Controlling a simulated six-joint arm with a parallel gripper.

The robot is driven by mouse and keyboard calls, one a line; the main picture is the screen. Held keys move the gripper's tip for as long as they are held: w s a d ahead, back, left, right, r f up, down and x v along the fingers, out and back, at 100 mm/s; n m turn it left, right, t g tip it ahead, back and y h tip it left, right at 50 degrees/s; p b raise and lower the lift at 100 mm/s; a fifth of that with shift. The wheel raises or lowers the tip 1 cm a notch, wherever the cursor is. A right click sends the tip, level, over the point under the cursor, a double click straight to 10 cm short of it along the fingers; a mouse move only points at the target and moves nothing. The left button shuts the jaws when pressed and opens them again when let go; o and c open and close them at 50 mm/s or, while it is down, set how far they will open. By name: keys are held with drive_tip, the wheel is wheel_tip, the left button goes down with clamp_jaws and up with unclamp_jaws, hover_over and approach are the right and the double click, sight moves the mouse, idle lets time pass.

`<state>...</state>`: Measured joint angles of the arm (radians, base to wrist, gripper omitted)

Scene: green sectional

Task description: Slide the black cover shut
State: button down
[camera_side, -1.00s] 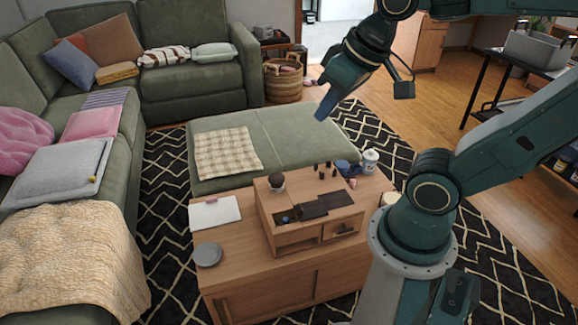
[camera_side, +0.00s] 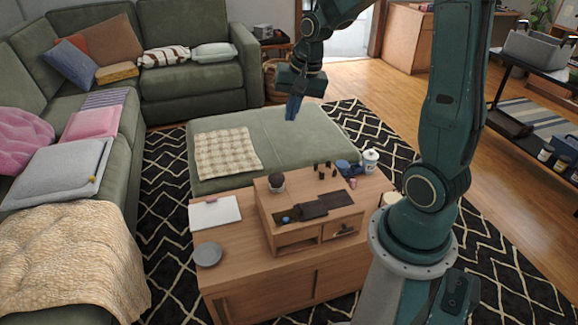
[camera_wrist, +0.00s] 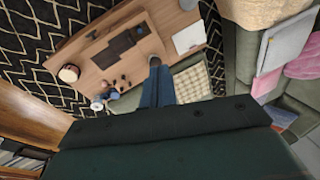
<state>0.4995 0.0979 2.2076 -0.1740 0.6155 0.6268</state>
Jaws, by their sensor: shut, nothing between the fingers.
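The black cover (camera_side: 337,199) lies in the top of a wooden box (camera_side: 266,209) on the wooden cabinet. In the wrist view the dark cover (camera_wrist: 107,58) shows on the box top. A dark block-like piece (camera_side: 312,210) sits at its left end, and a dark opening with a small blue item (camera_side: 286,219) lies further left. How far the cover spans the opening is hard to tell. My gripper (camera_side: 291,108) is shut and empty, pointing down high above the green ottoman, behind and well apart from the box. It also shows in the wrist view (camera_wrist: 157,70).
Several small dark pieces (camera_side: 323,171), a blue cup (camera_side: 343,166) and a white jar (camera_side: 370,161) stand behind the box. A white pad (camera_side: 215,212) and grey plate (camera_side: 208,255) lie left.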

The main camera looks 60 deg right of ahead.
drive_tip(key=s+d+f+m+y, duration=0.1)
drive_tip(key=d+f+m, duration=0.4)
drive_tip(key=f, duration=0.5)
drive_tip(key=s+d+f+m+y, duration=0.1)
drive_tip(key=s+d+f+m, duration=0.2)
drive_tip(key=f, duration=0.8)
drive_tip(key=s+d+f+m+y, duration=0.1)
drive_tip(key=s+d+f+m, duration=0.1)
drive_tip(key=d+f+m, duration=0.5)
wheel_tip(320, 180, down, 4)
drive_tip(key=shift+d+f, duration=0.1)
drive_tip(key=shift+d, duration=1.15)
drive_tip(key=shift+f, duration=0.15)
hover_over(308, 210)
drive_tip(key=s+d, duration=0.3)
wheel_tip(308, 210, down, 8)
drive_tip(key=shift+f, duration=0.2)
drive_tip(key=shift+w+a+f, duration=0.25)
drive_tip(key=shift+w+a, duration=0.7)
drive_tip(key=shift+w, duration=0.05)
drive_tip(key=shift+w+a, duration=0.55)
